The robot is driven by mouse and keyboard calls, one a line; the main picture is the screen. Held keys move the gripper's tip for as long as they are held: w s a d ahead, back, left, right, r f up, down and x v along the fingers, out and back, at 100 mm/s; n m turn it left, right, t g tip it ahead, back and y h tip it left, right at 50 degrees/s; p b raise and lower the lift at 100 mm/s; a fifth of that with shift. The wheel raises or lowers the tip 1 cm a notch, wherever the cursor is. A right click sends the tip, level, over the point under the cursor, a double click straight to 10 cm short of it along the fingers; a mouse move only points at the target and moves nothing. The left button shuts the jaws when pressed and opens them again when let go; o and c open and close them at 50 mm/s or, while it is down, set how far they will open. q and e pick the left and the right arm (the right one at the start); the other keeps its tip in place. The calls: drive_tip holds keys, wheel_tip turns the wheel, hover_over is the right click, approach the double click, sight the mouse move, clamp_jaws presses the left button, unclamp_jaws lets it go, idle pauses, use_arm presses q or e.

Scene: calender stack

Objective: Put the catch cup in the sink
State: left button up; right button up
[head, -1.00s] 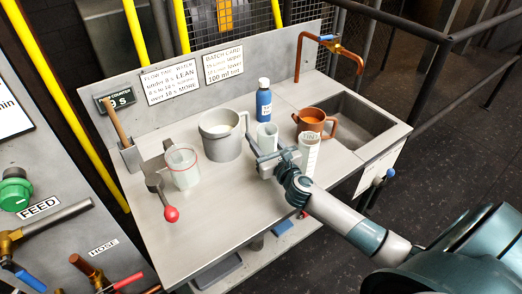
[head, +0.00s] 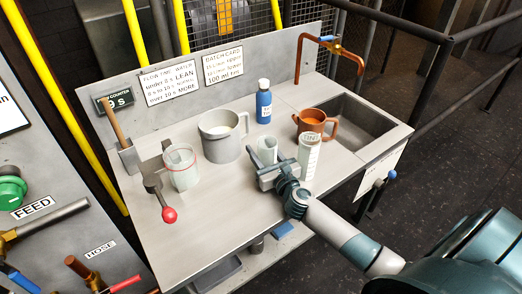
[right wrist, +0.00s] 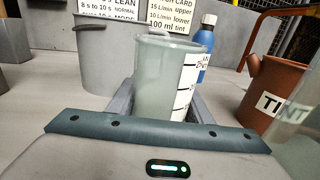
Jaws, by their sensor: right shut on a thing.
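The catch cup, a clear cup with black scale marks (head: 266,147), is upright between the fingers of my right gripper (head: 266,168). In the right wrist view the cup (right wrist: 160,75) fills the space between the fingers, and the gripper is shut on it. I cannot tell whether its base touches the counter. The sink (head: 362,113) is a grey basin at the counter's right end, right of and behind the cup, with a copper tap (head: 335,46) above. My left gripper is not in view.
A blue bottle (head: 263,105), grey pot (head: 220,145) and red-rimmed beaker (head: 182,168) stand behind and left.

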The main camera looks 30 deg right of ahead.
drive_tip(key=o, duration=1.2)
drive_tip(key=shift+f, duration=0.1)
drive_tip(key=shift+o, duration=0.2)
drive_tip(key=shift+r, duration=0.2)
drive_tip(key=s, duration=0.8)
drive_tip(key=s+a, duration=0.1)
drive_tip(key=s, duration=0.3)
drive_tip(key=shift+b, duration=0.4)
